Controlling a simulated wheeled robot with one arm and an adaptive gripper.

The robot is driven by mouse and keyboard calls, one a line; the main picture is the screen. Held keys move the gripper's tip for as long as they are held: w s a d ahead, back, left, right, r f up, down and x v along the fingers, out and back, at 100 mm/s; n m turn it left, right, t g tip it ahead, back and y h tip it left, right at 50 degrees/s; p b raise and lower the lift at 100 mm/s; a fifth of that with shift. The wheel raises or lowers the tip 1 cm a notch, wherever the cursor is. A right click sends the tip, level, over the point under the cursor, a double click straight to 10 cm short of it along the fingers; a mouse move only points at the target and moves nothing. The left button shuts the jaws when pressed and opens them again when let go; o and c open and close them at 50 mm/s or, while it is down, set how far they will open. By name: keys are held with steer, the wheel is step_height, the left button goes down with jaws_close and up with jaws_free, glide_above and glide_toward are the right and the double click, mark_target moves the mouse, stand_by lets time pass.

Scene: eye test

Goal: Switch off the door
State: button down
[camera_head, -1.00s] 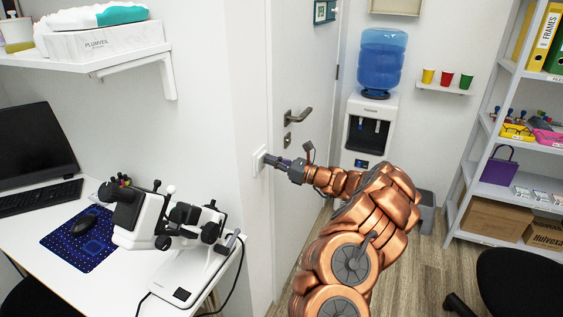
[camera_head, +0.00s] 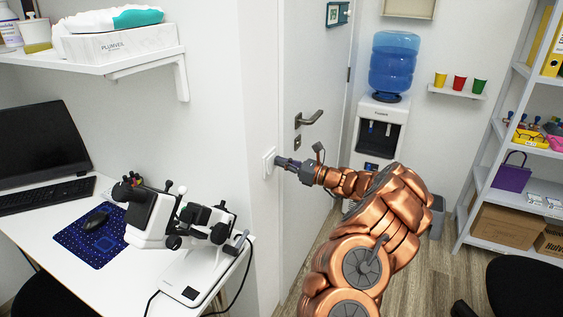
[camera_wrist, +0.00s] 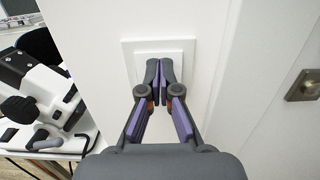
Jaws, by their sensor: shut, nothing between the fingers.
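A white wall switch (camera_head: 267,165) sits on the end of the wall beside the door. It also shows in the wrist view as a square plate (camera_wrist: 132,48) with a raised centre. My gripper (camera_head: 278,161) is shut and empty, its fingertips in front of the switch.
A desk with a white microscope (camera_head: 195,240) stands left of the wall, close to my arm. A shelf (camera_head: 95,62) juts out above it. A water cooler (camera_head: 380,125) stands behind the arm. A shelving unit (camera_head: 480,180) and black chair (camera_head: 525,285) are at right.

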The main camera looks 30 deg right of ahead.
steer(key=r+b+v, duration=0.1)
steer(key=r+v, duration=0.1)
steer(key=v, duration=1.1)
steer(key=shift+r, duration=0.4)
steer(key=s+a+r+n+g+y, duration=0.1)
steer(key=a+r+n+g+y, duration=0.35)
steer(key=a, duration=0.85)
steer(key=a+r+n+g+y, duration=0.1)
steer(key=a+r+n+g, duration=0.35)
steer(key=a, duration=0.95)
steer(key=s+a+f+n+g+h, duration=0.1)
steer(key=s+a+n+g+h, duration=0.1)
steer(key=s+a+n+g, duration=0.5)
steer(key=s+a+f+n+g+h+p, duration=0.1)
steer(key=s+a+f+n+h, duration=0.15)
steer(key=s+a+n, duration=0.4)
steer(key=s+a+f+n+g+h, duration=0.1)
steer(key=s+a+f+n+h, duration=0.15)
steer(key=s, duration=0.65)
steer(key=s+d+f+n+h, duration=0.2)
steer(key=s+d+h, duration=0.2)
steer(key=s, duration=0.3)
steer(key=s+d+f+n+h, duration=0.2)
steer(key=s+d+h, duration=0.2)
steer(key=s, duration=0.3)
steer(key=shift+n+p, duration=0.3)
steer(key=shift+n, duration=0.1)
